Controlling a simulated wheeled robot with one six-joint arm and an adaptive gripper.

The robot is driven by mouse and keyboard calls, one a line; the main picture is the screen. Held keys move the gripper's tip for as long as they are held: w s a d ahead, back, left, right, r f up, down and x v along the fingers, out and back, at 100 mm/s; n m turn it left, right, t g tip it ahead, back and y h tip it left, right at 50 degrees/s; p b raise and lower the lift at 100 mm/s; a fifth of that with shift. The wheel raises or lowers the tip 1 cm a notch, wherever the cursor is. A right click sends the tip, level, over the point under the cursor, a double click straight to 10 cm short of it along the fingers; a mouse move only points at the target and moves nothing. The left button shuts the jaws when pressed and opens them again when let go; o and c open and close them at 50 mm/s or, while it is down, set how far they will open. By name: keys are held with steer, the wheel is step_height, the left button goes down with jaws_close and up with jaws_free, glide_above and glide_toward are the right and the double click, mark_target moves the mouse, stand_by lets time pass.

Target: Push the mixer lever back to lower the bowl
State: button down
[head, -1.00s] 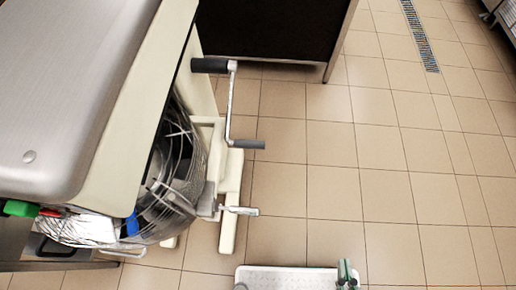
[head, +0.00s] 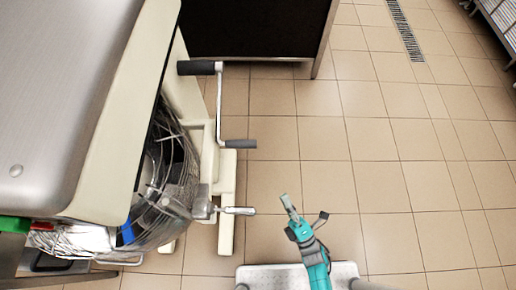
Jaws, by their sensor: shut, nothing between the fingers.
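The mixer (head: 80,90) fills the left side, with a grey metal top and cream body. A crank-shaped metal lever (head: 219,105) with black grips at both ends stands out from its right side. A shorter metal handle (head: 236,210) sticks out lower down. The bowl (head: 165,225) is partly hidden under the mixer head, behind a wire guard (head: 175,150). My gripper (head: 286,198) is shut and empty over the floor, right of the short handle and apart from it. It is also apart from the crank lever, below and right of it in the picture.
A dark cabinet (head: 255,28) stands behind the mixer. The mixer's cream foot (head: 226,235) reaches along the floor. A floor drain (head: 405,30) and a rack (head: 498,22) are at the upper right. The tiled floor (head: 400,150) is clear on the right.

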steer(key=w+a+n+g+y, duration=0.2)
steer(key=w+n+g+y, duration=0.3)
steer(key=n, duration=0.8)
steer(key=w+a+n+g+y, duration=0.2)
steer(key=w+n+g+y, duration=0.4)
steer(key=n+g+y, duration=0.3)
steer(key=shift+w+a+f+n+g+y, duration=0.25)
steer(key=shift+f+n+g+y, duration=0.15)
steer(key=shift+n+g, duration=1.3)
steer(key=shift+r, duration=0.1)
steer(key=d+r+x, duration=0.2)
steer(key=x, duration=1)
steer(key=shift+w+a+r, duration=0.15)
steer(key=shift+a+r, duration=0.05)
steer(key=shift+a, duration=0.05)
steer(key=shift+r+t, duration=0.1)
steer(key=shift+t, duration=0.3)
